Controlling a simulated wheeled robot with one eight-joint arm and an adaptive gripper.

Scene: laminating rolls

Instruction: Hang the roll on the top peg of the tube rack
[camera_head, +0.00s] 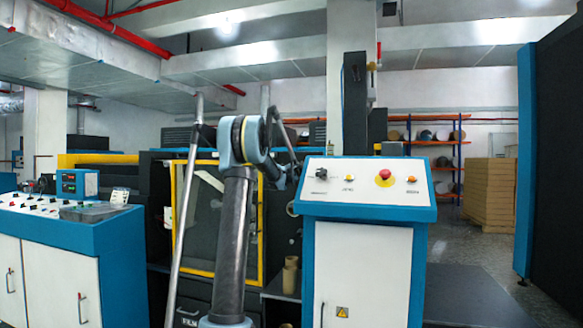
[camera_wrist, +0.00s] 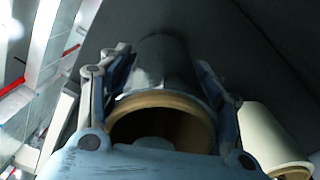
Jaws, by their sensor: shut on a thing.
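In the wrist view, my gripper (camera_wrist: 165,62) is shut on a roll (camera_wrist: 162,98), with one finger on each side of it. The roll has a brown cardboard core with its open end towards the camera, and a dark, shiny outer wrap. In the head view, my arm rises in front of the machine and bends over at the top. The gripper end is small there and partly hidden behind the arm and the control console. I cannot clearly make out the tube rack or its top peg in either view.
A cream roll (camera_wrist: 262,135) is right of the held roll in the wrist view. In the head view, a white and blue console (camera_head: 365,190) stands close on the right. A blue control cabinet (camera_head: 65,235) is at left.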

